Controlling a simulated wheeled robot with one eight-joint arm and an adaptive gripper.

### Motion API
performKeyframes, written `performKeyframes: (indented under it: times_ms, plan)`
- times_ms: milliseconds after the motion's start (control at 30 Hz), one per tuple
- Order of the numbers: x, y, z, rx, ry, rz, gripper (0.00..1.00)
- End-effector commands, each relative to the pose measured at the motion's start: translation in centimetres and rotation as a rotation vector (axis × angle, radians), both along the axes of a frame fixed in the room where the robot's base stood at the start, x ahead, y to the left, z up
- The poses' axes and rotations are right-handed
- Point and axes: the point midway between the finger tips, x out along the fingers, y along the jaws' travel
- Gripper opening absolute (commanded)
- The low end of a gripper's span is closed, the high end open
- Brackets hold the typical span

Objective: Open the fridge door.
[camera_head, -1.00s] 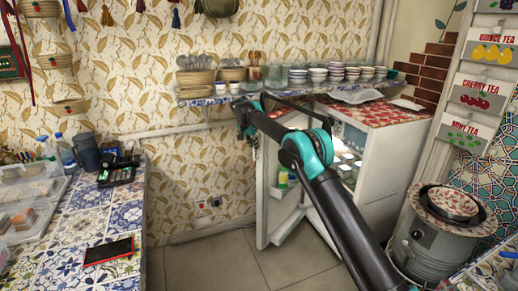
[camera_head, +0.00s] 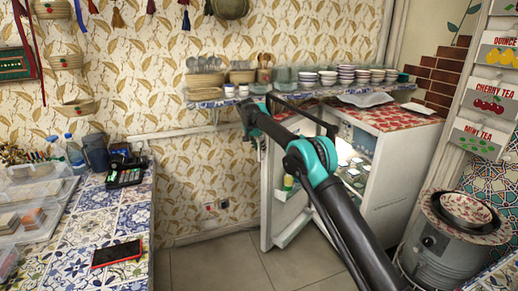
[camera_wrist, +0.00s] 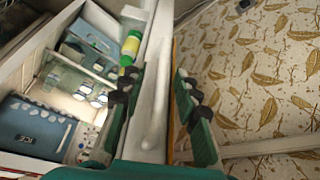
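The white fridge (camera_head: 398,185) stands at the right of the head view with its front open and lit shelves showing. Its door (camera_head: 266,200) is swung wide out to the left, with a green-and-yellow bottle (camera_head: 288,183) in its inner rack. My gripper is largely hidden behind my arm near the door's top in the head view. In the wrist view my gripper (camera_wrist: 158,88) has its two fingers apart, one on each side of the white door edge (camera_wrist: 153,100). A gap shows on the right side; contact on the left is unclear.
A tiled counter (camera_head: 65,240) with a phone (camera_head: 117,253) and plastic boxes runs along the left. A shelf (camera_head: 225,98) with bowls and glasses is on the back wall. A grey round stove (camera_head: 440,250) stands close to the fridge's right. Tiled floor is free between counter and door.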

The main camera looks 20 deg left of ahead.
Motion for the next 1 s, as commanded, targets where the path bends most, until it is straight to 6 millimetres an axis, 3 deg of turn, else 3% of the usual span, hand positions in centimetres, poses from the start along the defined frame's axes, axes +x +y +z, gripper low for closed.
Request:
performKeyframes:
  times_ms: [233,700,1000]
  plan:
    - [-0.2,0.1,0.3,0.0,0.0,0.0,0.31]
    - [-2.5,0.8,6.2,0.0,0.0,0.001,0.31]
    - [-2.8,0.9,6.9,0.0,0.0,0.0,0.31]
